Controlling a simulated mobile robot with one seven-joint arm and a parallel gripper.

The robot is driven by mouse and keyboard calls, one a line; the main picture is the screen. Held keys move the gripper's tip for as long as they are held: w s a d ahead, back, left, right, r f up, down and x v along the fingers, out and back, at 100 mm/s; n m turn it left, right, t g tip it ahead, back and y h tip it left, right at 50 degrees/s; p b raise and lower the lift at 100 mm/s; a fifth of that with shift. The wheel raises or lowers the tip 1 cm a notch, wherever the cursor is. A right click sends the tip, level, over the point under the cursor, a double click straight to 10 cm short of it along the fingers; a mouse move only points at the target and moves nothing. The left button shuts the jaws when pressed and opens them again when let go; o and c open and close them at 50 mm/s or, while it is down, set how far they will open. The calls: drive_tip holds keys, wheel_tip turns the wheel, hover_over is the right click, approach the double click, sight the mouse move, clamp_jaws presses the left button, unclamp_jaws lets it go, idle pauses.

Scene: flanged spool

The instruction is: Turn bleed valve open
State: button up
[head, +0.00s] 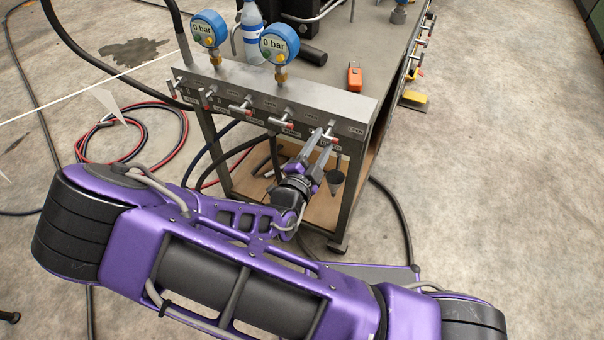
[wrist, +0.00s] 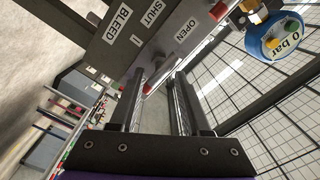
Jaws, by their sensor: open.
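The bleed valve (head: 334,139), a small metal tee handle with red on it, is at the right end of the grey manifold (head: 262,92). My gripper (head: 320,145) is at this handle, with its fingers pointing up at the manifold face. In the wrist view my gripper (wrist: 160,76) has its two dark fingers apart. A red handle tip (wrist: 148,88) shows by the left finger; I cannot tell whether they touch. The labels BLEED (wrist: 124,24), SHUT (wrist: 152,14) and OPEN (wrist: 186,31) show beyond the fingers. The fingers partly hide the handle.
Several other red-tipped valve handles (head: 240,107) stick out along the manifold. Two blue gauges, left (head: 209,28) and right (head: 280,44), read 0 bar. A bottle (head: 252,35) and an orange device (head: 354,77) are on the bench. Hoses (head: 182,135) lie on the floor.

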drive_tip(key=v, duration=1.4)
